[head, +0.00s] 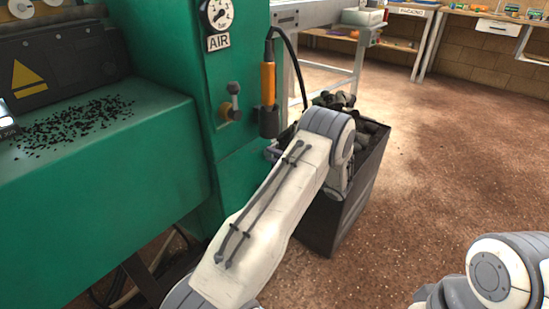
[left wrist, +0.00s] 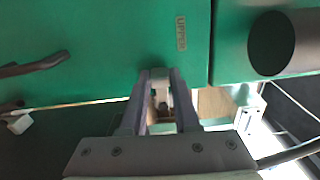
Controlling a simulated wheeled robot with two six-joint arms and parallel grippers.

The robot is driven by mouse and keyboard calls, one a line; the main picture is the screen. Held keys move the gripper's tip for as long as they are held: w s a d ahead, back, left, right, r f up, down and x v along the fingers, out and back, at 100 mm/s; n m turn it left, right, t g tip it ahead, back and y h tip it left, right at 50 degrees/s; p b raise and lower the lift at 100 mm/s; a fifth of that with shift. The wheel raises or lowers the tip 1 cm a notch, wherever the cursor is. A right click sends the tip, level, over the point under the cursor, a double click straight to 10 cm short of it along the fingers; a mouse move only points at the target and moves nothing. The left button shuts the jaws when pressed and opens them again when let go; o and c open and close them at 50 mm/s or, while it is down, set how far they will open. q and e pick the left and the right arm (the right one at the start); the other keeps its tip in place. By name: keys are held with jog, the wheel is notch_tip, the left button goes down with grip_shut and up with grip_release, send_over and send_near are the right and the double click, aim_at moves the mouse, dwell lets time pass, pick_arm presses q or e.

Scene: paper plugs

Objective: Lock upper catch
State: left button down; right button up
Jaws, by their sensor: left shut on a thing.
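In the left wrist view, a small grey catch (left wrist: 160,88) sits at the lower edge of the green machine panel (left wrist: 100,45), near a label reading UPPER (left wrist: 180,33). My left gripper (left wrist: 158,76) is shut on the catch, with one finger on each side of it. Whether the catch is latched cannot be told. In the head view my left gripper (head: 272,152) is mostly hidden by my own arm, close to the machine's right side. The catch is hidden there. My right gripper is out of view.
The green machine (head: 100,190) carries a gauge (head: 217,14), a knob lever (head: 232,103) and an orange-handled tool (head: 268,85). A dark bin (head: 345,205) of black pieces stands behind my left arm. The brown floor (head: 450,150) is open on the right.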

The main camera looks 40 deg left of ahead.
pick_arm(q)
jog(key=shift+d+f+n, duration=0.1)
jog(key=shift+f+n, duration=0.15)
jog(key=shift+n, duration=0.15)
jog(key=c, duration=0.6)
grip_release()
jog(key=shift+c, duration=0.2)
jog(key=d+p, duration=0.2)
jog(key=d, duration=0.8)
jog(key=shift+s+d, duration=0.2)
jog(key=shift+s, duration=0.05)
jog(key=shift+r, duration=0.1)
